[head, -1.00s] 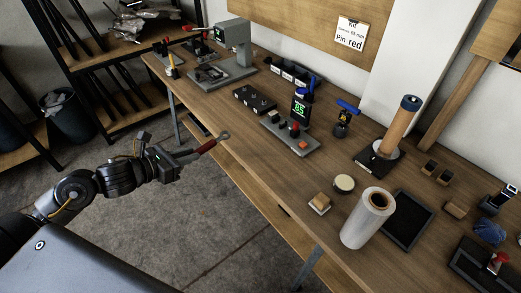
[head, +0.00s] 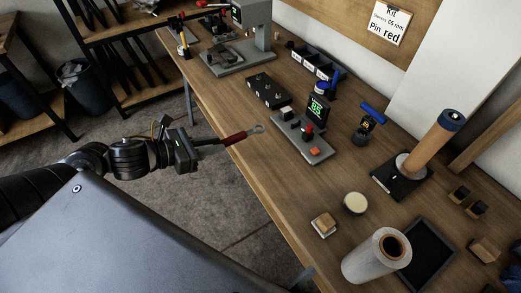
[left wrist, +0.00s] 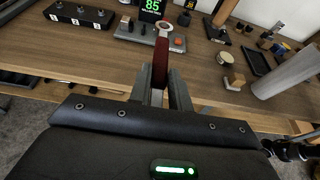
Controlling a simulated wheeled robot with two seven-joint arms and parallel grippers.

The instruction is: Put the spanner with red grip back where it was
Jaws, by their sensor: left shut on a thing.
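The spanner with red grip (head: 236,137) is held by my left gripper (head: 212,145) at the front edge of the workbench. Its ring end points to the right, over the wood. In the left wrist view the spanner (left wrist: 160,62) stands out between the two fingers (left wrist: 163,85), which are shut on its red grip. The wooden workbench (head: 262,180) runs from the back left to the front right. A black block with several numbered positions (head: 268,92) lies on the bench beyond the spanner. My right gripper is not in view.
A grey device with a green display (head: 316,110) and buttons stands beyond the spanner. A white film roll (head: 377,258), a round tin (head: 355,203) and a brown-topped block (head: 324,224) stand at the right front. Bare wood lies near the spanner's tip.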

